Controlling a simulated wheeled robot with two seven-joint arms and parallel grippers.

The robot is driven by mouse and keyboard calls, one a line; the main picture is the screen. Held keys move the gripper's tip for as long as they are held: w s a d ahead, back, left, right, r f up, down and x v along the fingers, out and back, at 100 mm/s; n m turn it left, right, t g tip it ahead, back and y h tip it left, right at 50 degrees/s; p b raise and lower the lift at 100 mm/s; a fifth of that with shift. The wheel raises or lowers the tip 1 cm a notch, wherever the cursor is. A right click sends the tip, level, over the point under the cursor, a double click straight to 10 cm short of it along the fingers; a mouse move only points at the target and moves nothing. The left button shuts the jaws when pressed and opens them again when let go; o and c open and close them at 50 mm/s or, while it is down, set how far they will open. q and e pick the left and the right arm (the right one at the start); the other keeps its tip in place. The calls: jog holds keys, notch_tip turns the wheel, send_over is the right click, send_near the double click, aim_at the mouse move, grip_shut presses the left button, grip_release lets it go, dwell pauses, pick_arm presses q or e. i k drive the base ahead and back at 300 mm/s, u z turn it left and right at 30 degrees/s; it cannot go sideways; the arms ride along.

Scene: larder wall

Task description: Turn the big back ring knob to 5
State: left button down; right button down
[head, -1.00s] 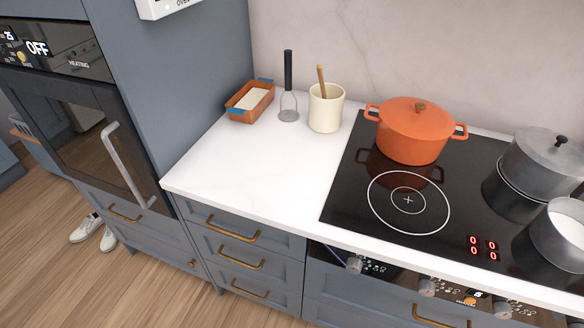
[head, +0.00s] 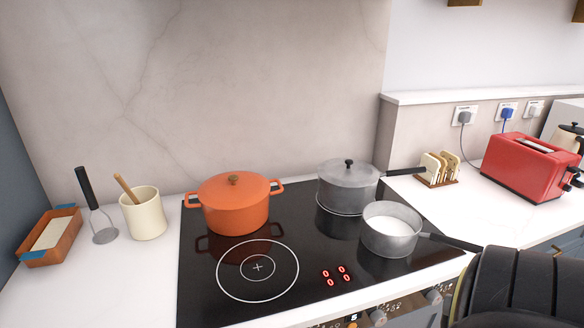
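The black glass hob (head: 205,292) carries an orange lidded casserole (head: 234,205) at back left and a grey lidded saucepan (head: 347,187) at back right. A smaller open pan with white contents (head: 391,230) stands at front right. The front left ring (head: 257,268) is bare. The red display (head: 336,275) shows several zeros. Other knobs and the knob labels are cut off or unreadable. Neither gripper is in view.
A dark ribbed part, seemingly of my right arm, fills the lower right corner and hides the counter front there. A red toaster (head: 530,167) and toast rack (head: 440,172) stand at right.

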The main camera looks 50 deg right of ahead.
aim_at(433, 297)
jog(key=z, duration=4.25)
